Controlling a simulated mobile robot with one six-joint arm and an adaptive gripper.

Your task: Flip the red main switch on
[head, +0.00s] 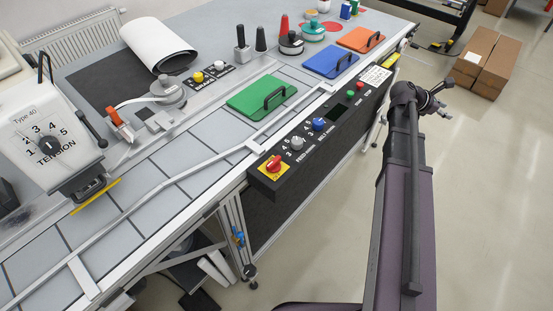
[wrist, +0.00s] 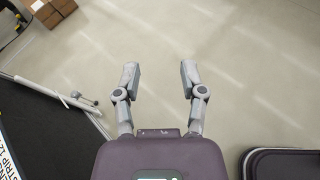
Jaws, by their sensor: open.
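The red main switch (head: 273,163) is a red rotary knob on a yellow plate at the near left end of the black control panel (head: 262,183). Its exact setting is too small to tell. In the head view my gripper (head: 443,106) is at the far right, beyond the panel's far end and well apart from the switch. In the wrist view my gripper (wrist: 160,75) is open and empty, with its two fingers spread above bare floor. The switch is not visible in the wrist view.
The panel also carries a grey knob (head: 297,143), a blue knob (head: 318,124) and small green and red buttons. Green (head: 250,104), blue (head: 322,68) and orange (head: 355,44) handled plates lie on the bench. Cardboard boxes (head: 480,62) stand on the floor.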

